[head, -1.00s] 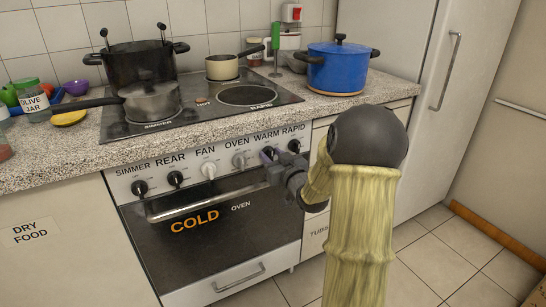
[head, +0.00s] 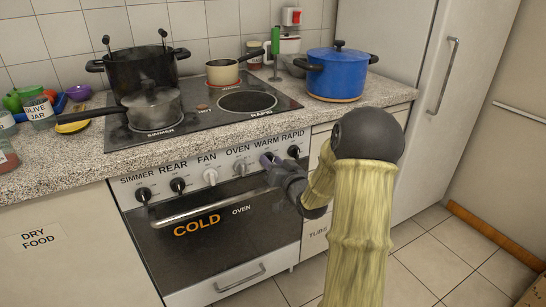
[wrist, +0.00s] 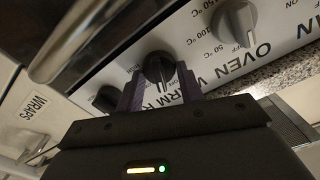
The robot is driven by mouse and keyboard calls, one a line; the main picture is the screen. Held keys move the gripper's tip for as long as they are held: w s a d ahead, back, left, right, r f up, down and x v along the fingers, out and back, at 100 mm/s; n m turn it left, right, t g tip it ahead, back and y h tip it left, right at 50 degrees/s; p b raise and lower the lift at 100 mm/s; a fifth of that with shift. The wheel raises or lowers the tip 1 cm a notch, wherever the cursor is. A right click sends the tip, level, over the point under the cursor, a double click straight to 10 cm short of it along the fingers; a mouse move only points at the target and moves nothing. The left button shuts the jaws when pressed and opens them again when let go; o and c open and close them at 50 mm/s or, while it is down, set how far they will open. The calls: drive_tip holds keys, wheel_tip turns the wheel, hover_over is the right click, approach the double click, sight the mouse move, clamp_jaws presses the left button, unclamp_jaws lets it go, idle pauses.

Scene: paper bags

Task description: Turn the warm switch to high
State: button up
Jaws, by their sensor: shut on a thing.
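The warm switch is a dark round knob (wrist: 160,68) with a pale pointer line, on the oven's pale front panel. In the head view it sits under the word WARM, mostly hidden by my gripper (head: 270,163). In the wrist view my gripper (wrist: 159,76) is shut on this knob, with one purple finger on each side of it. The scale marks around the knob are mostly covered, so its setting cannot be read.
The rapid knob (head: 293,152) and the oven knob (head: 240,168) flank it closely. The oven door handle (head: 207,205) runs just below. Above are the counter edge and hob with a black pot (head: 138,70) and grey pan (head: 152,107). A blue pot (head: 335,72) stands right.

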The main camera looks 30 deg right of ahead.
drive_tip(key=m+p, duration=0.4)
drive_tip(key=shift+d+r+m, duration=0.1)
drive_tip(key=shift+r+m, duration=0.05)
drive_tip(key=shift+m, duration=0.15)
drive_tip(key=m+p, duration=0.7)
drive_tip(key=m, duration=0.1)
drive_tip(key=m+p, duration=0.2)
drive_tip(key=m, duration=0.1)
drive_tip(key=f+m+p, duration=0.1)
drive_tip(key=m+p, duration=0.1)
drive_tip(key=m, duration=0.2)
drive_tip(key=o, duration=1)
drive_tip(key=shift+s, duration=0.1)
